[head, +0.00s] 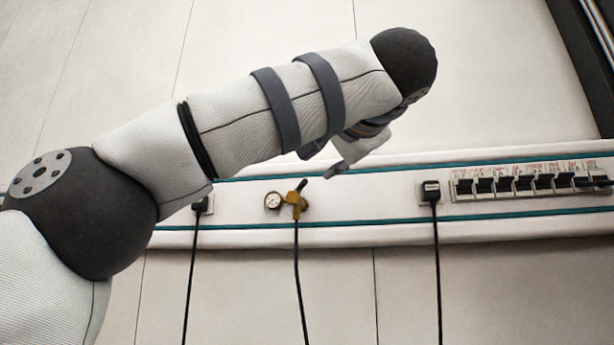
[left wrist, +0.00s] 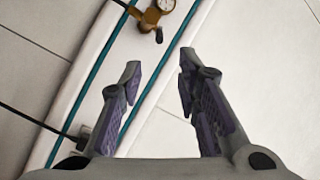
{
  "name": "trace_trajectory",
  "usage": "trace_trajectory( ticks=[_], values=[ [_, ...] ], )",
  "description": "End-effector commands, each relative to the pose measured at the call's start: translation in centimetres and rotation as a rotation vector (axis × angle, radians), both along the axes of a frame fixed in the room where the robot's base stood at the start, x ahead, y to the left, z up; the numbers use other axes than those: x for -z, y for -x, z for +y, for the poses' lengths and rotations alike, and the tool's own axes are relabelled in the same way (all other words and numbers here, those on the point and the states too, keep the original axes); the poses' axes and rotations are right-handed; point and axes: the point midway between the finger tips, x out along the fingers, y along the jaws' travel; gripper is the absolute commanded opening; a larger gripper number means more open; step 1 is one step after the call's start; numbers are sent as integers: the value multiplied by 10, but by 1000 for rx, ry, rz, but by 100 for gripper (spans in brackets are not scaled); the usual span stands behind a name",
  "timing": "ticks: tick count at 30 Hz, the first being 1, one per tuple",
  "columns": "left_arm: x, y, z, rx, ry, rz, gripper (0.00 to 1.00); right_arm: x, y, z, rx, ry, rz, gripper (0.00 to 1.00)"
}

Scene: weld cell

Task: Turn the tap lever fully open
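The brass tap (head: 295,203) sits on the white wall rail, with a dark lever (head: 301,186) at its top, tilted up to the right. In the left wrist view the tap (left wrist: 150,17) is at the top, its dark lever end (left wrist: 159,36) pointing toward my fingers. My left gripper (head: 338,168) is above and right of the tap in the head view, partly hidden by my forearm. In the wrist view my left gripper (left wrist: 160,72) is open and empty, its fingers apart from the lever. My right gripper is not in view.
A round gauge (head: 272,200) is joined to the tap's left side. A black hose (head: 299,285) hangs below it. Plugs with black cables (head: 432,192) are on both sides. A row of breakers (head: 530,183) lies right. The wall above the rail is bare.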

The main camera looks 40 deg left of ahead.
Motion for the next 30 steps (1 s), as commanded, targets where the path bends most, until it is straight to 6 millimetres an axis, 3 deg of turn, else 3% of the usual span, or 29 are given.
trace_trajectory(
  ticks=[6,12,24,28,30],
  values=[
    [1,-32,46,-2,0,3,30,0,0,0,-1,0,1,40],
    [2,-56,78,0,-2,7,30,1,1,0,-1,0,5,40],
    [1,-63,88,5,-2,5,30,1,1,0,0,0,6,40],
    [1,-63,88,5,-2,5,1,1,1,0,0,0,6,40],
    [1,-63,88,5,-2,5,0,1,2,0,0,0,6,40]
  ],
)
